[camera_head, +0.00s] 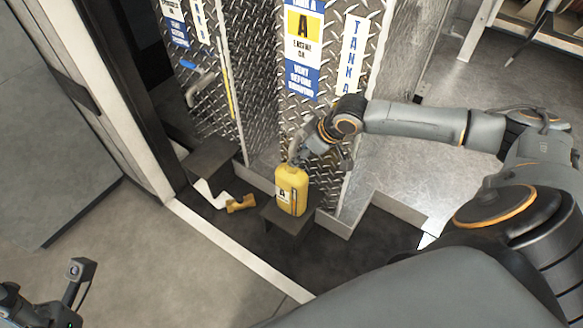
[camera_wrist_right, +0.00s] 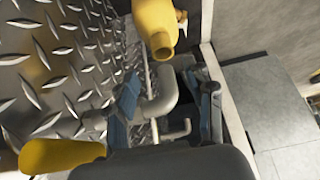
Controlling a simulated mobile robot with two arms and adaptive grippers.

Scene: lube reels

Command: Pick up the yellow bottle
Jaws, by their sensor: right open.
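My right gripper (camera_head: 316,157) is just above and behind the bottle's top. In the right wrist view, its two fingers (camera_wrist_right: 167,90) are spread apart, with a grey bent pipe (camera_wrist_right: 168,85) showing between them. A yellow body with a neck (camera_wrist_right: 155,25), which looks like the bottle, is at the top of that view, beyond the fingers. My left gripper (camera_head: 76,287) is partly in view at the bottom left, away from the bottle.
A second dark stand (camera_head: 210,157) is left of the bottle. A yellow piece (camera_head: 241,204) and a white piece (camera_head: 211,193) lie on the dark tray floor. A low metal rim (camera_head: 335,226) borders the tray. Another yellow shape (camera_wrist_right: 60,156) shows lower left in the wrist view.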

